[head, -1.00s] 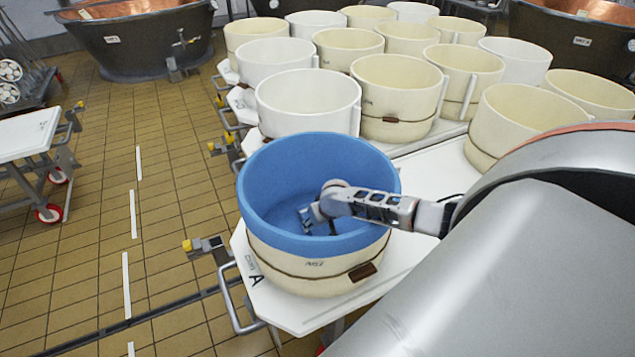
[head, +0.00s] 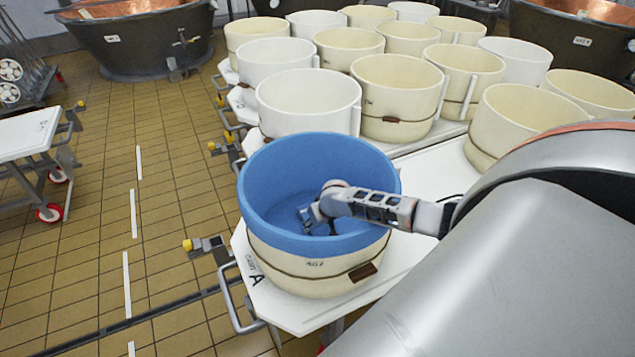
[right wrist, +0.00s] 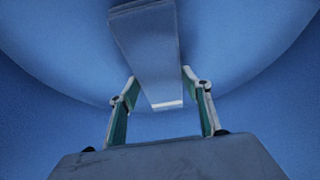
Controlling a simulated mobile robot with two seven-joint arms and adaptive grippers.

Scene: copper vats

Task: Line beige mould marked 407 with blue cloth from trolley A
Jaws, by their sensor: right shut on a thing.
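The beige mould (head: 300,274) stands upright at the near end of trolley A (head: 290,312); its small front mark looks like 407. The blue cloth (head: 350,157) lines its inside wall and floor and folds over the rim all round, with a smooth surface. My right gripper (head: 306,215) reaches down inside the lined mould, near its floor. In the right wrist view its fingers (right wrist: 158,78) are shut on a pale flat block (right wrist: 148,45), with blue cloth behind. I cannot tell whether the block touches the cloth. My left gripper is not in view.
White moulds (head: 308,100) and cream moulds (head: 397,95) stand close behind on other trolleys. Copper vats (head: 140,38) stand at the back. Another trolley (head: 25,135) is at the left. The tiled floor (head: 80,255) between is clear.

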